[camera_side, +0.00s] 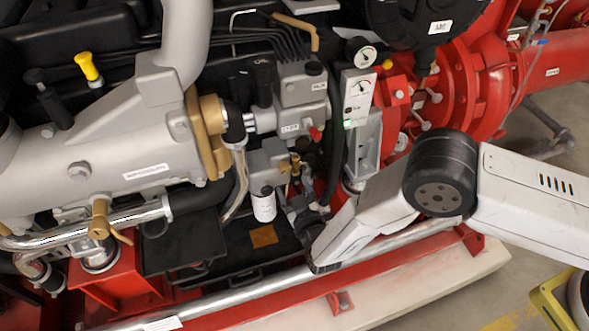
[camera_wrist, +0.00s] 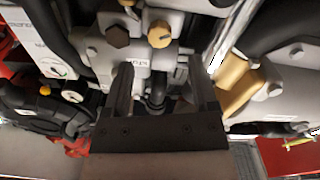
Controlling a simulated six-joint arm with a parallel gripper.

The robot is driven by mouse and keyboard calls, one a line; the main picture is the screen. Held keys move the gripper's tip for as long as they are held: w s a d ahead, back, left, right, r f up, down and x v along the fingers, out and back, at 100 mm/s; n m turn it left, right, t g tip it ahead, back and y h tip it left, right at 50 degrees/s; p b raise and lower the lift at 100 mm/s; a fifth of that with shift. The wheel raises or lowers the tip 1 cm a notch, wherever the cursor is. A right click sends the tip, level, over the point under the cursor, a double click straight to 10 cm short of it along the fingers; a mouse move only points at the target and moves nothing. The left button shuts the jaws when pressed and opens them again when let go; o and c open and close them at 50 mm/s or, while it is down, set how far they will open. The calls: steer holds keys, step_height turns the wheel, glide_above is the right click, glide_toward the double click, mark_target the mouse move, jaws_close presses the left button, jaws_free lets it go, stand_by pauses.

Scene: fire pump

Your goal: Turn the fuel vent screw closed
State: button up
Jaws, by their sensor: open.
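My gripper (camera_wrist: 161,76) is open in the wrist view, its two dark fingers spread in front of a grey metal engine block (camera_wrist: 140,55). A dark hex bolt (camera_wrist: 117,37) and a brass hex bolt (camera_wrist: 160,34) sit on this block, beyond the fingertips. I cannot tell which fitting is the fuel vent screw. A dark rounded part (camera_wrist: 156,92) shows between the fingers; contact cannot be told. In the side view my gripper (camera_side: 292,202) is beside a white filter canister (camera_side: 263,204), below small brass fittings (camera_side: 294,170). Its fingers are small and partly hidden there.
A silver rail (camera_side: 250,295) runs along the front, below my gripper. A gauge panel (camera_side: 357,98) and a grey bracket (camera_side: 364,150) stand above my arm. Hoses and pipes crowd the engine. A dark tray area (camera_side: 240,255) with a brown patch lies below the canister.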

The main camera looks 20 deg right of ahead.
mark_target(286, 170)
steer(key=shift+w, duration=3.2)
jaws_close()
